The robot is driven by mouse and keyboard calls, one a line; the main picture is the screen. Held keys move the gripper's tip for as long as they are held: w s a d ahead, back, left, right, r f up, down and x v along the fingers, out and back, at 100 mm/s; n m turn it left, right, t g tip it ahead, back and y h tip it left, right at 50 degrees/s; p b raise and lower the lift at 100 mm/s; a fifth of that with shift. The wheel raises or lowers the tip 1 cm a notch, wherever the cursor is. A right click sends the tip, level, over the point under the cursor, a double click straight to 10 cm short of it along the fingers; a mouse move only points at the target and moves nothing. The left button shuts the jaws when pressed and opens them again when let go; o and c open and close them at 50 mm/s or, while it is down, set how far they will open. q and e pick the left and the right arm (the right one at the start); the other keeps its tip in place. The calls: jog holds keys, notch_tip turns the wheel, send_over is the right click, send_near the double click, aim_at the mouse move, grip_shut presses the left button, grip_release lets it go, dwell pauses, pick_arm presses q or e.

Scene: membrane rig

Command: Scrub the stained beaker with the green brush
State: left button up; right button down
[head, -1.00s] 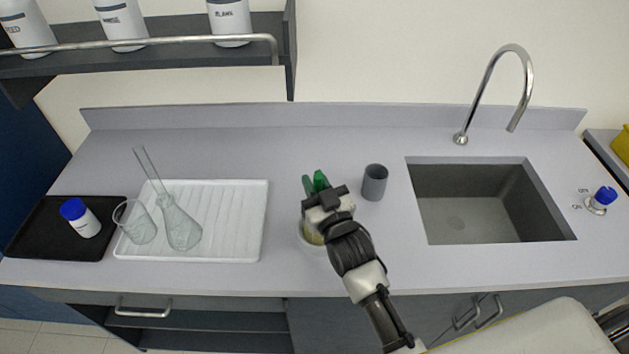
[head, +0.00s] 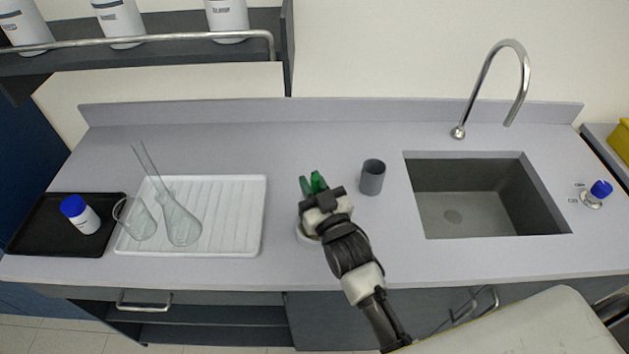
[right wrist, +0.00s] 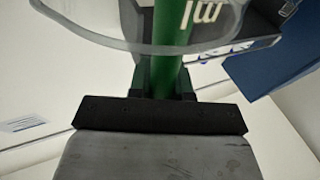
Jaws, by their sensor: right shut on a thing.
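My right gripper (head: 312,183) is at the middle of the counter, with its green fingers pointing toward the back. In the right wrist view it is shut on the green brush (right wrist: 172,60), whose handle stands between the fingers. A clear glass vessel with a white "ml" mark, apparently the stained beaker (right wrist: 120,28), crosses the top of that view. In the head view the beaker (head: 305,237) is mostly hidden behind the gripper; only a pale edge shows. The brush's bristles and the beaker's stain are hidden. My left gripper is not in view.
A grey cup (head: 372,178) stands right of the gripper, before the sink (head: 465,215) and tap (head: 518,85). At left, a white drying rack (head: 235,215) holds glassware, and a black tray (head: 40,240) holds a blue-capped bottle (head: 80,214). The counter behind the gripper is clear.

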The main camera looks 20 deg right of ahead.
aim_at(313, 183)
jog(key=shift+a+r+p, duration=0.25)
jog(key=shift+r+p, duration=0.8)
jog(key=shift+a+r+p, duration=0.25)
jog(key=shift+r+p, duration=0.75)
notch_tip(313, 183, down, 4)
jog(key=b, duration=0.3)
jog(key=shift+f, duration=0.1)
